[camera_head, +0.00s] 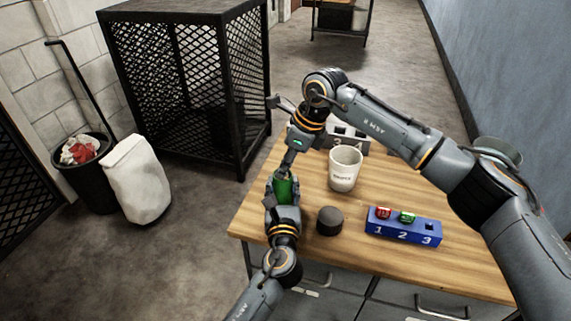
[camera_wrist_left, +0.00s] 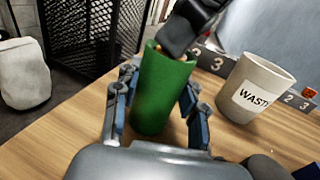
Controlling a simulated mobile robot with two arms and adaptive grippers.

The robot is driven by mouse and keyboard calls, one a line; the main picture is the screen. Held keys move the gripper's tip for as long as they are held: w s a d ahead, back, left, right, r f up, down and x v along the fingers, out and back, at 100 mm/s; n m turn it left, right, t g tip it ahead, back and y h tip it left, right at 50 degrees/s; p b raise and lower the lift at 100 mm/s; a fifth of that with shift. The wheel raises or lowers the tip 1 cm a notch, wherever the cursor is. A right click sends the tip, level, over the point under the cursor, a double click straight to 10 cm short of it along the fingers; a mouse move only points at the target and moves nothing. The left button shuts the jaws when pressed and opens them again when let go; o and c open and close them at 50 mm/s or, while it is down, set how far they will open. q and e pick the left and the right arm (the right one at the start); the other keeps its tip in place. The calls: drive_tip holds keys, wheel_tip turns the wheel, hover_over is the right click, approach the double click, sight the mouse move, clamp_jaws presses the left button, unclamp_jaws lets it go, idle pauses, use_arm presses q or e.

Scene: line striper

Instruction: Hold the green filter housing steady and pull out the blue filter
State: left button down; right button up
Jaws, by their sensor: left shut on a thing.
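The green filter housing (camera_head: 284,189) stands upright at the table's left side; it also shows in the left wrist view (camera_wrist_left: 160,97). My left gripper (camera_head: 282,185) is shut on it, with a finger on each side of the housing in the left wrist view (camera_wrist_left: 158,92). My right gripper (camera_head: 288,166) reaches down from above to the housing's open top. In the left wrist view its dark end (camera_wrist_left: 185,32) covers part of the opening. Whether its fingers are open or shut is hidden. I see no blue filter; the inside of the housing is mostly hidden.
A white cup marked as waste (camera_head: 345,170) stands right of the housing. A dark round piece (camera_head: 330,220) lies nearer the front. A blue numbered block (camera_head: 403,231) holds a red and a green piece. A grey numbered block (camera_head: 351,145) is behind the cup.

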clamp_jaws()
drive_tip(key=shift+r, duration=0.75)
wheel_tip(320, 180, up, 10)
drive_tip(key=shift+r, duration=0.25)
idle(1.5)
use_arm(q)
drive_tip(key=c, duration=0.7)
unclamp_jaws()
drive_tip(key=shift+s, duration=0.1)
